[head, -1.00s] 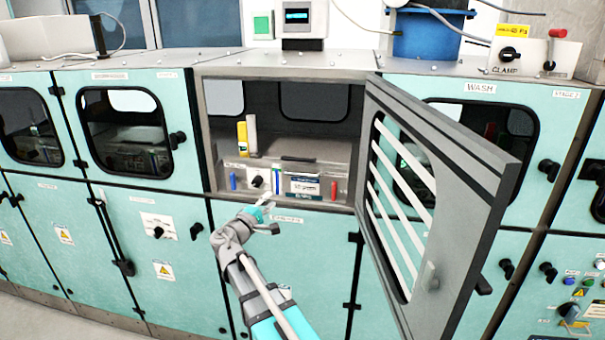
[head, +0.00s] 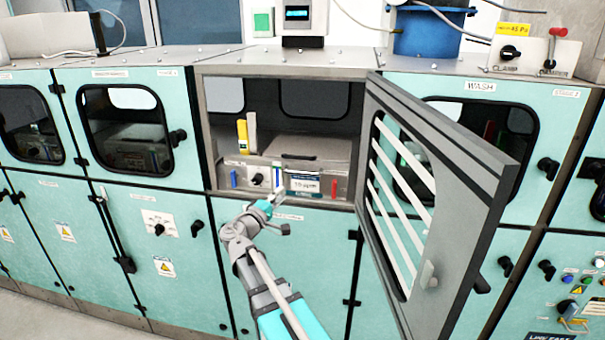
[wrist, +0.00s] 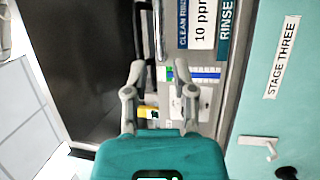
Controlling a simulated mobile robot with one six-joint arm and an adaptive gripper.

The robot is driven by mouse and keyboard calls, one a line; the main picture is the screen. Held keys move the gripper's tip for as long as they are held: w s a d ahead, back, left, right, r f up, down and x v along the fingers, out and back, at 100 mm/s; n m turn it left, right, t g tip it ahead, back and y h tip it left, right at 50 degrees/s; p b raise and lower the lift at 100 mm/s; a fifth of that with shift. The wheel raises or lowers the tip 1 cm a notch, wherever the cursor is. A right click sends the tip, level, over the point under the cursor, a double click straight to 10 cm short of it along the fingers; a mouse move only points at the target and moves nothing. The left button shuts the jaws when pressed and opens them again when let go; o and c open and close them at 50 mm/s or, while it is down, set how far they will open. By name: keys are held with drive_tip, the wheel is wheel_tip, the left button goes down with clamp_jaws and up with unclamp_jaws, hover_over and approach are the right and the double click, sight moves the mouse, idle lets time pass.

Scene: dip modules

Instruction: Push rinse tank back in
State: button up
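The rinse tank (head: 315,150) is a grey box in the open middle compartment, with labels and small coloured parts along its front. In the wrist view its front shows the "10 ppm" label (wrist: 202,35) and a metal bar (wrist: 158,30) that looks like a handle. My gripper (head: 277,197) is in front of and just below the tank's front in the head view. In the wrist view my gripper (wrist: 156,72) has its two fingers apart with nothing held between them. I cannot tell whether a fingertip touches the tank.
The grey slatted door (head: 480,200) stands open to the right of the compartment. A yellow item (head: 243,137) stands at the tank's left. Closed teal cabinets (head: 90,240) flank the opening. Free room lies on the floor in front.

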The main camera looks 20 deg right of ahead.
sight(303, 173)
drive_tip(key=p+x, duration=0.2)
drive_tip(key=x, duration=1)
drive_tip(key=shift+w+d, duration=0.25)
drive_tip(key=shift+d, duration=0.1)
drive_tip(key=shift+c, duration=0.2)
clamp_jaws()
